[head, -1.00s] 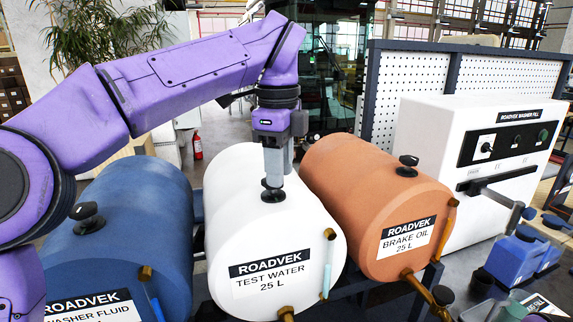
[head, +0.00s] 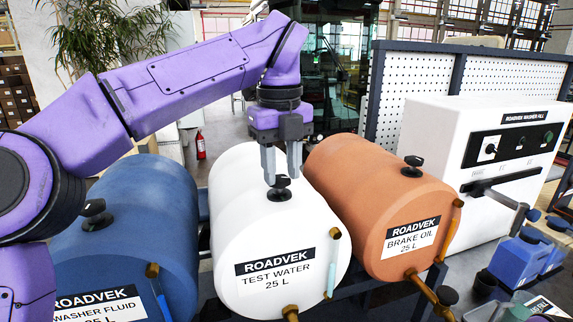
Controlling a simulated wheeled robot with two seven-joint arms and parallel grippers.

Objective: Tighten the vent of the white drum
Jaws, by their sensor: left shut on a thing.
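The white drum (head: 240,225), labelled ROADVEK TEST WATER 25 L, lies on its side between the blue and orange drums. Its black vent (head: 279,190) sits on top near the front end. My left gripper (head: 281,178) points straight down over it, with both grey fingers visible side by side. The fingers are shut on the upper part of the vent. The vent's lower part and base show below the fingertips. My right gripper is not in view.
The blue drum (head: 145,220) and orange drum (head: 375,205) stand close on either side, each with a black vent on top. A white washer fill unit (head: 430,150) is at right. Blue containers (head: 520,262) stand at lower right.

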